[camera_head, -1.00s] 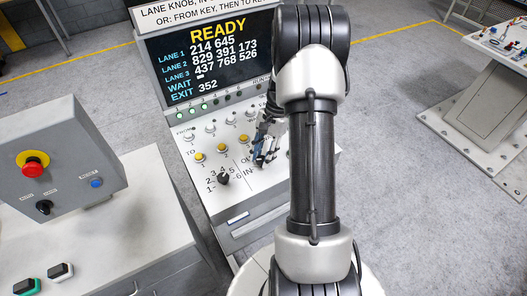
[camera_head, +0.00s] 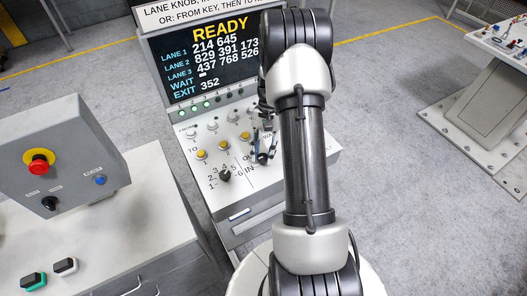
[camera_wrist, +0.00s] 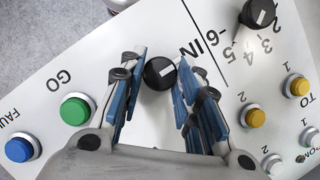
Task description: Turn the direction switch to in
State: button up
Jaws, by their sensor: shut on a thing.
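The direction switch (camera_wrist: 158,75) is a round black knob with a white pointer line on the sloped white panel. In the wrist view it sits between the blue finger pads of my gripper (camera_wrist: 152,88), which is shut on it. The white line slants up and right, roughly toward the printed "IN" (camera_wrist: 212,41). In the head view my gripper (camera_head: 263,147) is down at the panel. The knob is small and partly covered there, and the "OUT" lettering is mostly hidden.
The lane knob (camera_wrist: 258,12) stands close by. A green GO button (camera_wrist: 76,109), a blue FAULT button (camera_wrist: 20,149) and yellow TO buttons (camera_wrist: 256,117) surround the switch. The screen (camera_head: 210,65) reads READY. A grey box with a red stop button (camera_head: 38,165) stands at left.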

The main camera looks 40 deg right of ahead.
jog(key=o, duration=1.1)
jog(key=shift+c, duration=0.2)
jog(key=shift+r, duration=0.1)
jog(key=v, duration=1.2)
jog(key=shift+a, duration=0.1)
